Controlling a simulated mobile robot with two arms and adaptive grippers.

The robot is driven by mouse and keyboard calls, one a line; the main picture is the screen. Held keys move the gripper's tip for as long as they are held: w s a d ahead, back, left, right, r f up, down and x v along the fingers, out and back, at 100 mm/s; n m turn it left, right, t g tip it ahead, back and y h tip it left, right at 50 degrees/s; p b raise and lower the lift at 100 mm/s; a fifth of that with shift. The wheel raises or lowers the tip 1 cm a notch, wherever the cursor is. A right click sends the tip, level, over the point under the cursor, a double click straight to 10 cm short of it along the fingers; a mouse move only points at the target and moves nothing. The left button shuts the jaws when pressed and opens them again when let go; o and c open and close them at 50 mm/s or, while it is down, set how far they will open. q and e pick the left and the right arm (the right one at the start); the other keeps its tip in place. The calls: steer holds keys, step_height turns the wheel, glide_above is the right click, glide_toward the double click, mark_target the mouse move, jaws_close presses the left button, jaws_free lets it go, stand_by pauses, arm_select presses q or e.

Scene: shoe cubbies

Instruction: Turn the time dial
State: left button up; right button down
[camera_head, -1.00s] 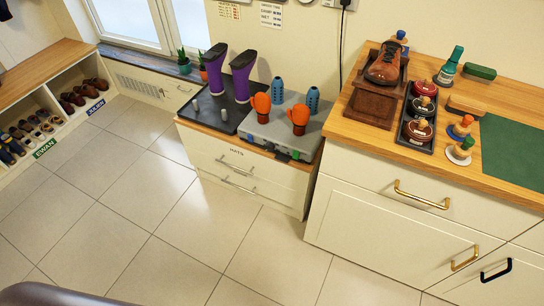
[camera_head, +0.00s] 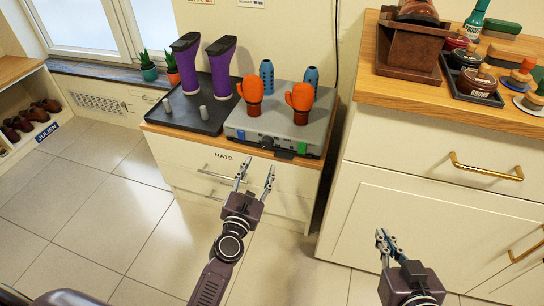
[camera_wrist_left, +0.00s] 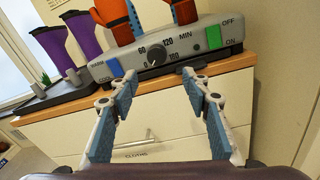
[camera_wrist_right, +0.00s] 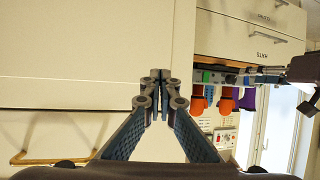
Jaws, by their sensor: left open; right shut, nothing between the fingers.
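The time dial (camera_wrist_left: 153,55) is a dark round knob on the front panel of the grey dryer box (camera_wrist_left: 205,20), with printed numbers around it and "MIN" to its right. The dryer (camera_head: 232,117) stands on the cabinet top in the head view, where its dial is too small to make out clearly. My left gripper (camera_head: 256,172) is open and empty, in front of the cabinet and below the panel. In the left wrist view its fingers (camera_wrist_left: 147,86) point toward the dial, apart from it. My right gripper (camera_head: 383,236) is shut and empty before the right cabinet; its closed fingertips show in the right wrist view (camera_wrist_right: 160,76).
A blue switch (camera_wrist_left: 115,69) and a green switch (camera_wrist_left: 214,37) flank the dial. Orange gloves (camera_head: 300,98) and blue tubes (camera_head: 267,75) stand on the dryer. Purple boots (camera_head: 222,65) stand on a black tray to the left. The higher right counter (camera_head: 375,85) holds shoe-care items.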

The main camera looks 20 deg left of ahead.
mark_target(267, 145)
arm_select(q)
steer(key=shift+n, duration=0.4)
steer(key=w, duration=0.4)
steer(key=w+r, duration=0.1)
steer(key=w, duration=0.2)
steer(key=shift+a+b, duration=0.15)
steer(key=shift+b, duration=0.15)
steer(key=shift+w, duration=0.6)
arm_select(e)
steer(key=shift+w+a+r+t, duration=0.15)
steer(key=shift+w+r+t, duration=0.15)
steer(key=shift+r, duration=0.55)
steer(key=shift+w+a+r+t, duration=0.1)
steer(key=shift+w+r+t, duration=0.1)
steer(key=shift+r+t, duration=0.45)
steer(key=shift+w+a+r+t, duration=0.15)
steer(key=shift+w+r, duration=0.1)
steer(key=shift+r, duration=0.75)
arm_select(q)
steer(key=c, duration=1.2)
